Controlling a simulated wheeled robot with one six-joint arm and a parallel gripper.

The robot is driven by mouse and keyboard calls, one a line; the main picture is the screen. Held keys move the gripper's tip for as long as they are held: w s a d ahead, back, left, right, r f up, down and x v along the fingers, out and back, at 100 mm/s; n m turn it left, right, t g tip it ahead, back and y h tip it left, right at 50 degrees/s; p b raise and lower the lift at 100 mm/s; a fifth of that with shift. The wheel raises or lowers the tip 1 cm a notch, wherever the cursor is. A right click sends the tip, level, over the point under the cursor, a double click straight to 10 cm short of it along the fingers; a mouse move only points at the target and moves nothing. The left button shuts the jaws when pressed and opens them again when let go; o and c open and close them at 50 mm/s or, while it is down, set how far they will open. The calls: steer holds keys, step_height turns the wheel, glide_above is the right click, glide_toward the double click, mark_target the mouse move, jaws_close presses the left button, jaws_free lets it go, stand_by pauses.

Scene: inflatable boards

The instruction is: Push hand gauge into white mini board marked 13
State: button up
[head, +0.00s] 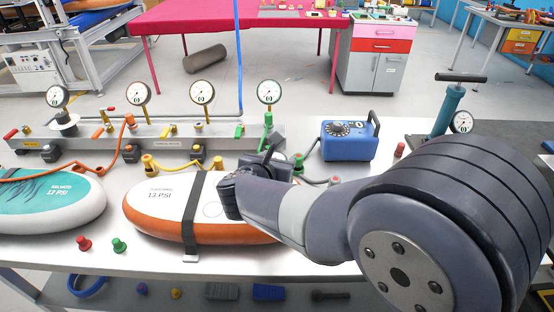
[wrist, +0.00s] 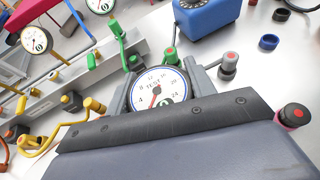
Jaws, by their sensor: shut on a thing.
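The white mini board (head: 170,208) marked 13 PSI lies on the bench in the head view. It has an orange side and a dark strap across it. My gripper (head: 265,168) is above the board's right end and hides part of it. In the wrist view my gripper (wrist: 160,84) is shut on the hand gauge (wrist: 157,92), a round white dial marked TEST with a red needle, between its grey fingers. The gauge's lower end is hidden behind my wrist, and I cannot tell whether it touches the board. The gauge is not clear in the head view.
A teal and white board (head: 50,200) lies to the left. A manifold rail (head: 150,135) with several gauges and hoses runs behind the boards. A blue box (head: 347,142) stands behind my arm. Red and green caps (head: 119,245) lie near the bench's front edge.

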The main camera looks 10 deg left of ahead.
steer(key=shift+f+b, duration=1.4)
steer(key=shift+b, duration=0.2)
steer(key=o, duration=1.1)
steer(key=v, duration=1)
steer(key=shift+s+r, duration=0.1)
steer(key=shift+s, duration=0.3)
steer(key=x, duration=0.7)
steer(key=p+x, duration=0.1)
steer(key=x, duration=0.2)
steer(key=shift+w+r, duration=0.25)
steer(key=shift+w, duration=0.2)
steer(key=shift+s+r, duration=0.1)
steer(key=shift+r, duration=0.1)
